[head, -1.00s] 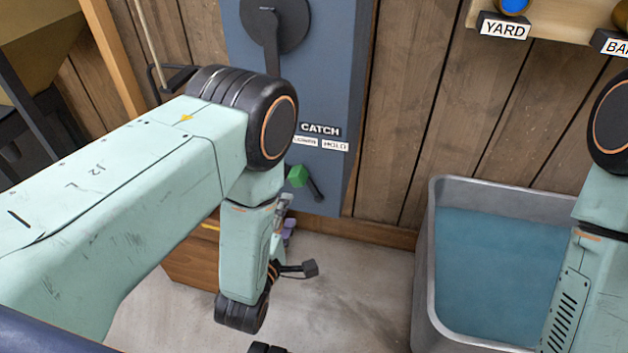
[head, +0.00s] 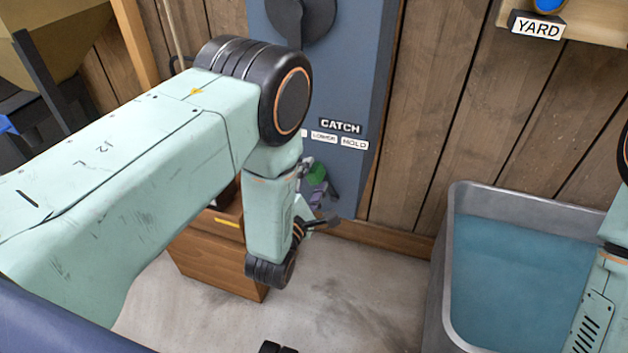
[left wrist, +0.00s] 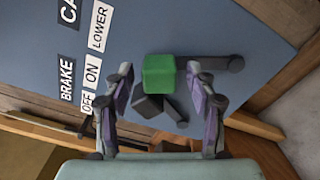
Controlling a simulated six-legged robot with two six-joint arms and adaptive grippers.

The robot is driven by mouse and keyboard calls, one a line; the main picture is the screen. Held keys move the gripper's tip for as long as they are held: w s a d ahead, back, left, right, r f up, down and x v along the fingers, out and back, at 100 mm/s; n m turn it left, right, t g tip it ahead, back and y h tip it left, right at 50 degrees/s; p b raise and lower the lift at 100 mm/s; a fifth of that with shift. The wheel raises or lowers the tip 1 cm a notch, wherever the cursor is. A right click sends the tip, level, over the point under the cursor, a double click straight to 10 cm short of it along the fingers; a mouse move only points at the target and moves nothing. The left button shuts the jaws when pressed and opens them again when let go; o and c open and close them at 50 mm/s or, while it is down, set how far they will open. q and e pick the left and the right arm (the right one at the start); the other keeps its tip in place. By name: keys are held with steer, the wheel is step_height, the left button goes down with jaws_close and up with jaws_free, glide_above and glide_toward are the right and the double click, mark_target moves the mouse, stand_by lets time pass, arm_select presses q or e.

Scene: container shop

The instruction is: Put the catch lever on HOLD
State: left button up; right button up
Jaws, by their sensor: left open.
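The catch lever (left wrist: 215,64) is a dark arm with a green block handle (left wrist: 158,73), low on the blue-grey panel below the CATCH label (head: 340,126). Under that label are LOWER (head: 323,137) and HOLD (head: 354,143). In the earlier head view the handle leans up and left from its pivot, toward the LOWER side. My left gripper (left wrist: 160,90) is open, its purple-padded fingers on either side of the green handle without visible grip. In the head view the gripper (head: 316,190) partly hides the lever. My right gripper is out of view; only its arm shows.
A wooden box (head: 215,265) stands on the floor below. A metal tub of water (head: 440,270) is at right.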

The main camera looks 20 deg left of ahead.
arm_select(q)
steer(key=shift+w, duration=0.35)
steer(key=shift+c, duration=0.5)
jaws_close()
